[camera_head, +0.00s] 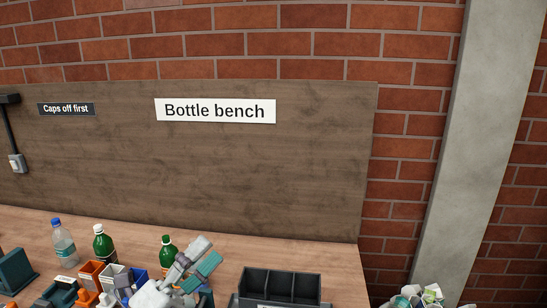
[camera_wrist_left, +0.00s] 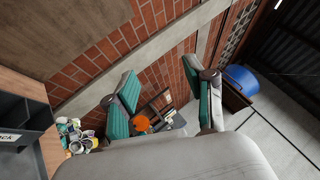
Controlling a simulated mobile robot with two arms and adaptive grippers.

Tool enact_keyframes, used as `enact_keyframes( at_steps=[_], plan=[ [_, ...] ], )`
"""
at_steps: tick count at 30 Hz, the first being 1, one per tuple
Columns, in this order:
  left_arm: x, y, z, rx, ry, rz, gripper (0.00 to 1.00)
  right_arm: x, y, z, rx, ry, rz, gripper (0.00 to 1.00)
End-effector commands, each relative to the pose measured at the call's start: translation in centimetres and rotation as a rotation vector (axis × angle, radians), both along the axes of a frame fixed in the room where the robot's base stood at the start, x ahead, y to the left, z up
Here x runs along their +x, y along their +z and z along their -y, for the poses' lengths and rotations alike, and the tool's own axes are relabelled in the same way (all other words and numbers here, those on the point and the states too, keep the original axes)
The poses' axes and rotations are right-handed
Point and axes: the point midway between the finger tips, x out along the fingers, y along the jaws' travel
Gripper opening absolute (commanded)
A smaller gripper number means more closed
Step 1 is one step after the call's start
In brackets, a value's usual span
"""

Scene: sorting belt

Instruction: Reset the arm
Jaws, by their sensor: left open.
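My left gripper (camera_head: 197,260) shows at the bottom of the head view, raised over the bench. Its grey and teal fingers point up and to the right. In the left wrist view the two teal-padded fingers (camera_wrist_left: 160,84) are spread apart, with nothing held between them. An orange item (camera_wrist_left: 142,123) shows beyond them in the background. My right gripper is not in view.
On the wooden bench (camera_head: 225,248) stand a clear bottle (camera_head: 64,245), green bottles (camera_head: 104,244) (camera_head: 166,251), small coloured bins (camera_head: 92,271) and a black divided tray (camera_head: 281,287). A heap of waste (camera_head: 425,297) lies right of the bench. A blue bin (camera_wrist_left: 241,79) stands farther off.

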Motion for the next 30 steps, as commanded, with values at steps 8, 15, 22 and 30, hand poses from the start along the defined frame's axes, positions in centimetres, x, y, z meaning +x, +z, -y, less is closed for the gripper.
enact_keyframes(
  at_steps=[8,15,22,30],
  plan=[
    [0.0,-13.6,-10.5,-0.745,0.495,-0.768,0.54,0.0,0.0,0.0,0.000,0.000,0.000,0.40],
    [-8.8,-26.8,-12.0,-1.028,0.830,-1.355,0.54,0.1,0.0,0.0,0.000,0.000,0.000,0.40],
    [-16.6,-32.1,-10.6,-1.110,1.008,-1.698,0.54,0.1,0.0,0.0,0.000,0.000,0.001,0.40],
    [-22.8,-36.1,-8.8,-1.123,1.145,-1.968,0.54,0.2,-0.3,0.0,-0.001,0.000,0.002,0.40]
  ],
)
